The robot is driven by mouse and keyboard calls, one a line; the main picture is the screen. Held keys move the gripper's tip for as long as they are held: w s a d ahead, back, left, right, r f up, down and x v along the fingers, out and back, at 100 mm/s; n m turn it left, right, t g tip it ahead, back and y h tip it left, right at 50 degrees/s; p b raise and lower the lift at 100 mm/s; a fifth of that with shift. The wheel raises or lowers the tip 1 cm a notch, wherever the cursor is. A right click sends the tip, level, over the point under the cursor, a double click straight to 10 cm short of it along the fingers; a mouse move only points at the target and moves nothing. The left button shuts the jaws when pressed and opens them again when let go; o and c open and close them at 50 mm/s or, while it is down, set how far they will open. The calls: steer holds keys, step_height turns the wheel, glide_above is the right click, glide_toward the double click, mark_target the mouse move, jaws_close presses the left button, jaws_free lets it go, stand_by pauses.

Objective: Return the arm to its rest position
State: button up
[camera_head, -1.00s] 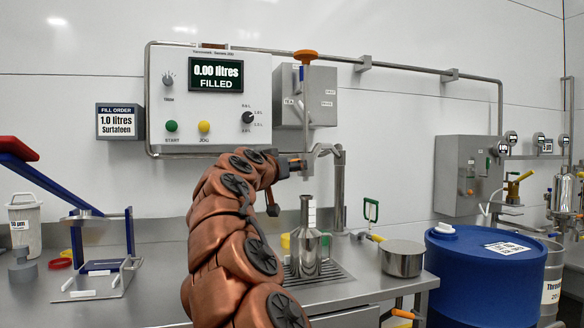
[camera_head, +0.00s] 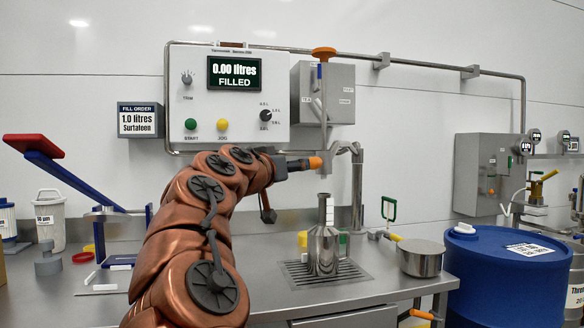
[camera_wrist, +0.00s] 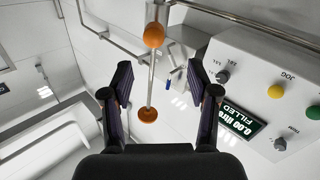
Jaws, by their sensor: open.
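My copper-coloured arm reaches up from the bottom of the head view. My gripper (camera_wrist: 160,105) is open and empty in the wrist view, its two dark fingers apart.
The control panel (camera_head: 228,97) reads 0.00 litres, FILLED. A metal bottle (camera_head: 323,250) stands on the drain grate (camera_head: 300,280), with a pot (camera_head: 420,258) and a blue drum (camera_head: 507,275) to the right. A blue-and-red lever stand (camera_head: 60,170) is at left.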

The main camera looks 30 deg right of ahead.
stand_by(0.4)
steer(key=s+d+r+g+y+p, duration=0.1)
steer(key=s+g+y+p, duration=0.1)
steer(key=s+p, duration=0.5)
steer(key=s+r+g+y+p, duration=0.1)
steer(key=s+y+p, duration=0.3)
steer(key=p, duration=0.5)
steer(key=s+a+f+n+g+y+p, duration=0.3)
steer(key=s+a+n+y+p, duration=0.2)
steer(key=s+a+p, duration=0.7)
steer(key=s+a+f+n+g+y+p, duration=0.4)
steer(key=s+a+p, duration=0.7)
steer(key=s+p, duration=0.3)
steer(key=shift+s+a+n+g+y+p, duration=0.3)
steer(key=shift+s+a+n+y, duration=0.1)
steer(key=shift+s+n, duration=0.3)
stand_by(0.4)
